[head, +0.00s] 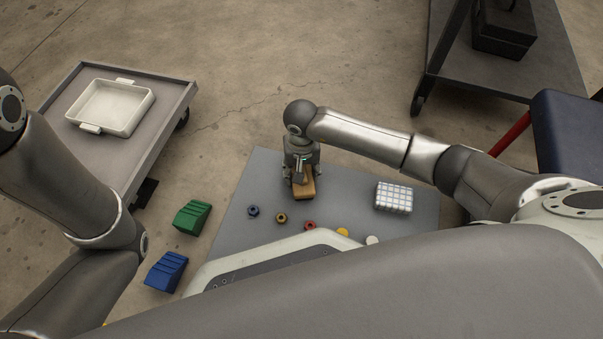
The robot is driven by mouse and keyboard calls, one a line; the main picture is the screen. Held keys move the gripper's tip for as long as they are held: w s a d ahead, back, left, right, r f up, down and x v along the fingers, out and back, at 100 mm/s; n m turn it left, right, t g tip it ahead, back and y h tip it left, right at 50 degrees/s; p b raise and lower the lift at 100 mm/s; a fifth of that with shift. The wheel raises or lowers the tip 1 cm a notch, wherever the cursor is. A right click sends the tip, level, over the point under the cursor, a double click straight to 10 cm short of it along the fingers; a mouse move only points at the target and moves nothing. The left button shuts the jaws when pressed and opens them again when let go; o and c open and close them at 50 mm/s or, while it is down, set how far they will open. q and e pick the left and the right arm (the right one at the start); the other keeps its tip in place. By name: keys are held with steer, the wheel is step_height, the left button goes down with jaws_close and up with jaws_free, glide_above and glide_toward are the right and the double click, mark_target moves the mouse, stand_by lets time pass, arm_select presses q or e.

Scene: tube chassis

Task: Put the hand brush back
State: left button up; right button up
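The hand brush (305,192), as far as I can make it out, is the tan wooden block on the grey mat (240,222) in the head view. My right gripper (301,179) points down right over it, with its fingers at the block. The gripper and wrist cover the block's far part. I cannot tell whether the fingers are closed on it or only around it. My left arm comes in at the left, and its gripper is out of view.
Several small coloured round parts (281,218) and a white gridded block (394,197) are on the mat. Green (191,217) and blue (166,271) wedges lie left of it. A cart (90,155) carries a white tray (111,107). A shelf cart (480,65) stands upper right.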

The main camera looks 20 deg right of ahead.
steer(key=shift+f, duration=0.1)
steer(key=shift+f, duration=0.15)
steer(key=o, duration=1)
step_height(320, 180, up, 11)
steer(key=p, duration=0.8)
steer(key=shift+r+p, duration=0.55)
steer(key=shift+r, duration=0.2)
